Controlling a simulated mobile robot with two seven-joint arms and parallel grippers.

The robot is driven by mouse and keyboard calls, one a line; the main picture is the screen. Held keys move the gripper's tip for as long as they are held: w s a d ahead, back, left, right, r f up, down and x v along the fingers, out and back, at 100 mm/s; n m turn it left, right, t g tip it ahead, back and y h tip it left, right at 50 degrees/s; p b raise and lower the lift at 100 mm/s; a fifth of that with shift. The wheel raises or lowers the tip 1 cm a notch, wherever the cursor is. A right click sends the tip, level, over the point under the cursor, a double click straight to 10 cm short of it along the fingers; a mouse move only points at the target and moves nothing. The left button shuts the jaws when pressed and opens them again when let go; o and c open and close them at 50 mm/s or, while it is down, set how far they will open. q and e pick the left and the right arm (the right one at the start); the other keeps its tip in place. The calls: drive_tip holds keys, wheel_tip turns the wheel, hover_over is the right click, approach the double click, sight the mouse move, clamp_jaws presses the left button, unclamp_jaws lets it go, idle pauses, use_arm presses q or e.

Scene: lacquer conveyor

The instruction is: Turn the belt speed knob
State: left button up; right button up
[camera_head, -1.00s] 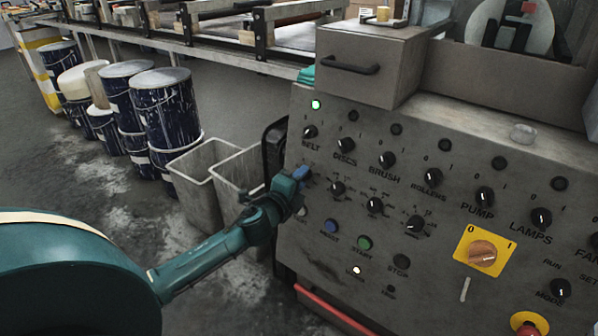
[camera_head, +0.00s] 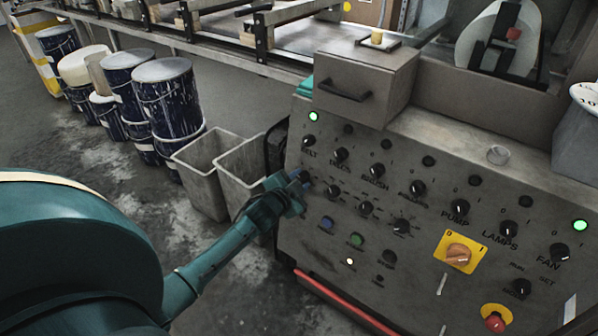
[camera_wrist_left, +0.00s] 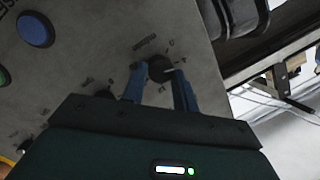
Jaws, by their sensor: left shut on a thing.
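The control panel (camera_head: 300,240) carries rows of black knobs. My left gripper (camera_head: 303,176) is at the panel's left edge, below the BELT knob (camera_head: 309,140), at the start of the second knob row. In the left wrist view, the blue fingers (camera_wrist_left: 158,72) straddle a black knob (camera_wrist_left: 160,66) with a light pointer mark and are shut on it. Small marks surround this knob, too small to read for sure. In the head view the gripper hides this knob. My right gripper is out of view.
Other second-row knobs (camera_head: 333,192) sit just right of the gripper. A blue button (camera_head: 327,223) and a green button (camera_head: 356,240) are below. Grey bins (camera_head: 203,170) stand on the floor left of the panel. A grey drawer box (camera_head: 365,80) sits on top.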

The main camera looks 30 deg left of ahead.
use_arm(q)
drive_tip(key=n+p, duration=0.2)
drive_tip(key=shift+a+r+n+g+h+p, duration=0.15)
drive_tip(key=shift+r+n+g+h+p, duration=0.15)
drive_tip(key=shift+n, duration=0.1)
drive_tip(key=shift+n+h+p, duration=0.3)
drive_tip(key=shift+n+p, duration=0.65)
drive_tip(key=shift+n, duration=0.15)
drive_tip(key=shift+a+f+n+g+p, duration=0.1)
drive_tip(key=shift+n+g+p, duration=0.3)
drive_tip(key=shift+n, duration=0.7)
drive_tip(key=shift+n+h, duration=0.4)
drive_tip(key=shift+n, duration=0.6)
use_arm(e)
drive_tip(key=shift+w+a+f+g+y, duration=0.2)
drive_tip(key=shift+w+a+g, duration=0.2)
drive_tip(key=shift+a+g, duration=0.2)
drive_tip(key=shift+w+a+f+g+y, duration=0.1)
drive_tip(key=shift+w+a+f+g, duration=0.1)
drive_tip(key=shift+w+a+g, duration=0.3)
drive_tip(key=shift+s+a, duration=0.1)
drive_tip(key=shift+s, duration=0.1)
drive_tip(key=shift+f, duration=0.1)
use_arm(q)
drive_tip(key=o, duration=1)
drive_tip(key=shift+f, duration=0.1)
